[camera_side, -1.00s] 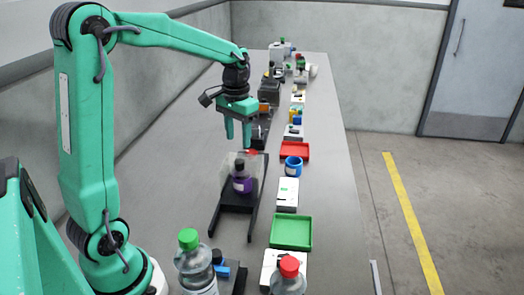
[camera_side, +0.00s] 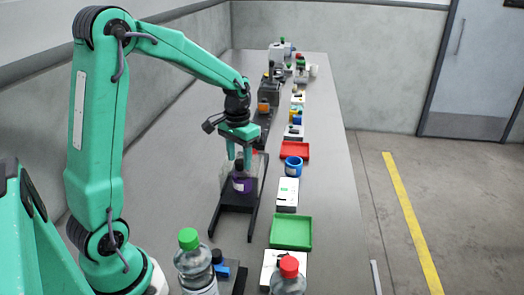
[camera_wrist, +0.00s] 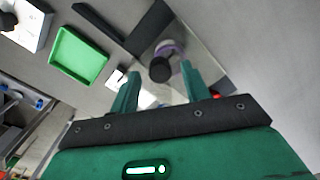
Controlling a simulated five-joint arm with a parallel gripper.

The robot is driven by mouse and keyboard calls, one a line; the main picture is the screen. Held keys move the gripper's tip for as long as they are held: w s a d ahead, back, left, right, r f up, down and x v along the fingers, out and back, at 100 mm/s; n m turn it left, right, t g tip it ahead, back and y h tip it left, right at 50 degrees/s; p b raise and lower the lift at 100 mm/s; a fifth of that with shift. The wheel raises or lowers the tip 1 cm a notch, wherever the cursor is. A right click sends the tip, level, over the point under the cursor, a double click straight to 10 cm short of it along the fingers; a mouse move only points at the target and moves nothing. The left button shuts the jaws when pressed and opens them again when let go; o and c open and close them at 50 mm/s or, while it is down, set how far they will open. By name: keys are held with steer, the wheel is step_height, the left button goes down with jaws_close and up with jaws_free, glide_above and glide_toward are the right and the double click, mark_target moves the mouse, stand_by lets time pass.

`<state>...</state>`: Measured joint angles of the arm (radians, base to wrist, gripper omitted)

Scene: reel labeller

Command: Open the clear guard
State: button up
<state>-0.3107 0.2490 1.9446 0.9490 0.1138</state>
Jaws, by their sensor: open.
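The clear guard (camera_side: 225,172) is a see-through panel at the back of the black reel labeller (camera_side: 238,205), and it also shows in the wrist view (camera_wrist: 205,50). A small red part (camera_side: 255,152) is just behind my gripper. My gripper (camera_side: 239,163) is open, pointing down over the bottle and guard. In the wrist view its two fingers (camera_wrist: 160,72) straddle the line to the dark cap. Whether a finger touches the guard cannot be told.
A red tray (camera_side: 295,151), a blue cup (camera_side: 293,167), a white box (camera_side: 287,195) and a green tray (camera_side: 291,232) line the right side. Bottles with green (camera_side: 189,238) and red (camera_side: 289,265) caps stand in front. The table's left side is clear.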

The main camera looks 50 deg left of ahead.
steer(key=shift+f, duration=0.45)
jaws_close()
steer(key=s+d, duration=0.9)
steer(key=shift+d, duration=0.15)
steer(key=shift+s+r, duration=0.1)
steer(key=shift+s, duration=0.05)
jaws_free()
